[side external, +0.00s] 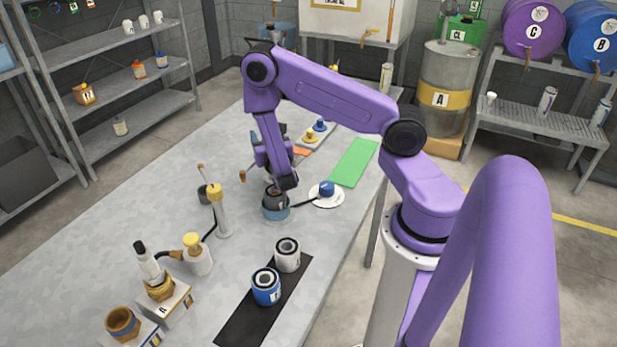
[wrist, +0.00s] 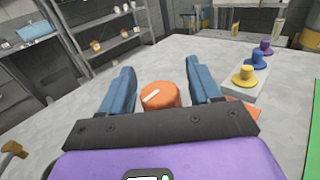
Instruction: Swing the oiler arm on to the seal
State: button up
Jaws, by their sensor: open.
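In the wrist view my gripper (wrist: 159,78) is open, its two blue fingers apart. An orange round cap (wrist: 162,94) with a white mark shows between them, and I cannot tell whether they touch it. In the side view my arm hides much of this spot. A blue-grey round base (side external: 275,208) stands under my wrist, and a thin black arm (side external: 303,202) runs right from it towards a blue cap on a white disc (side external: 327,194). A white post with a yellow collar (side external: 219,205) stands to the left. I cannot tell for certain which parts are the oiler arm and the seal.
A tray with coloured knobs (wrist: 250,77) is right of my fingers. A green mat (side external: 355,162) lies near the table's right edge. Blue and white cans (side external: 266,287) stand on a black mat (side external: 240,325) in front. A hosed yellow-topped bottle (side external: 197,257) is front left.

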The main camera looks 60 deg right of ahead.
jog(key=m+g+h, duration=0.1)
jog(key=g, duration=0.1)
jog(key=m+g+h, duration=0.1)
jog(key=m+g, duration=0.1)
jog(key=m+g+h, duration=0.1)
jog(key=g+h, duration=0.1)
jog(key=shift+s+a+m, duration=0.1)
jog(key=shift+s+m, duration=0.25)
jog(key=shift+m, duration=0.05)
jog(key=v, duration=1.7)
jog(key=s+a+r+m+g+y, duration=0.2)
jog(key=s+r+m+g+y, duration=0.1)
jog(key=s, duration=0.5)
jog(key=s+a+r+m+g+y, duration=0.2)
jog(key=s+r+m+g+y, duration=0.1)
jog(key=s+r+m+y, duration=0.2)
jog(key=shift+s+y, duration=1.35)
jog(key=shift+y, duration=0.35)
jog(key=shift+a+r, duration=0.1)
jog(key=shift+r, duration=0.05)
